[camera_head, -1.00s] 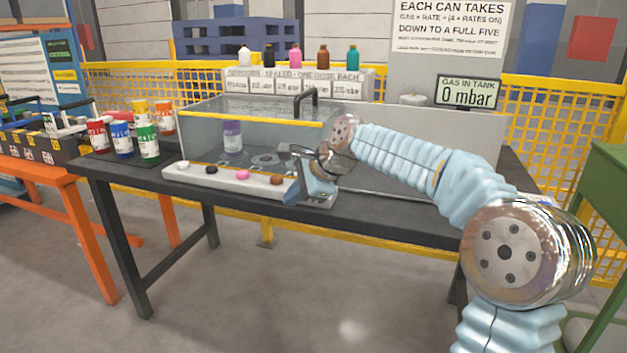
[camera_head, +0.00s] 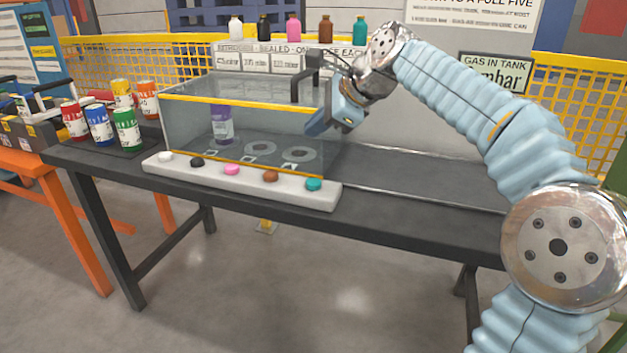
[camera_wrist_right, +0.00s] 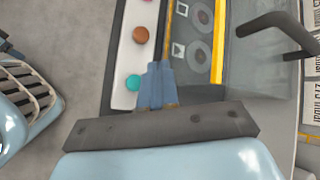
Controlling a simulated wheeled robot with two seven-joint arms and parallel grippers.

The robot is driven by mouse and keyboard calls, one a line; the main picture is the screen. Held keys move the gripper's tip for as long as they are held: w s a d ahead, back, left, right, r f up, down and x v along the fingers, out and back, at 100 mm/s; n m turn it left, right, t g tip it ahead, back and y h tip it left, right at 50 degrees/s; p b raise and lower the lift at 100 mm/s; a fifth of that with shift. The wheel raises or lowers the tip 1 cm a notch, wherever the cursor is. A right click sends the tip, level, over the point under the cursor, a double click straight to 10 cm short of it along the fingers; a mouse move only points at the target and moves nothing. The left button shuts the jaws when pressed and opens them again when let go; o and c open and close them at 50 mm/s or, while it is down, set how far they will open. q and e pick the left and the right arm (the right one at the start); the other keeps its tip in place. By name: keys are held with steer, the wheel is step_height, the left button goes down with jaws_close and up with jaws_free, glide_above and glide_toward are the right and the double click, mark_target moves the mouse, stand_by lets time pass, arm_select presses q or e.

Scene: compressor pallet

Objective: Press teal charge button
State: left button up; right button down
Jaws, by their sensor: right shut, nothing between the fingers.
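The teal button (camera_head: 313,184) is at the right end of a white button strip (camera_head: 222,183) on the dark table. It also shows in the right wrist view (camera_wrist_right: 133,82), just left of my fingertips. My right gripper (camera_head: 322,128) is shut and empty, raised above and behind the strip at the right end of the clear tank; it also shows in the right wrist view (camera_wrist_right: 155,68). It appears apart from the button.
The clear tank (camera_head: 240,103) stands behind the strip, a purple can (camera_head: 222,125) inside and a dark handle (camera_head: 305,80) near its right end. Coloured cans (camera_head: 127,130) stand left. Bottles (camera_head: 293,28) line the back. The table's right part (camera_head: 420,185) is clear.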

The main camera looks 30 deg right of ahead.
steer(key=b, duration=0.3)
glide_above(317, 183)
step_height(317, 183, down, 7)
steer(key=shift+f+b, duration=0.3)
steer(key=shift+f, duration=0.45)
steer(key=shift+f, duration=0.15)
stand_by(1.3)
steer(key=shift+f, duration=0.25)
steer(key=shift+f+b, duration=0.5)
steer(key=shift+f, duration=0.15)
stand_by(0.7)
steer(key=shift+r, duration=0.1)
steer(key=shift+r+p, duration=1)
steer(key=shift+p, duration=0.15)
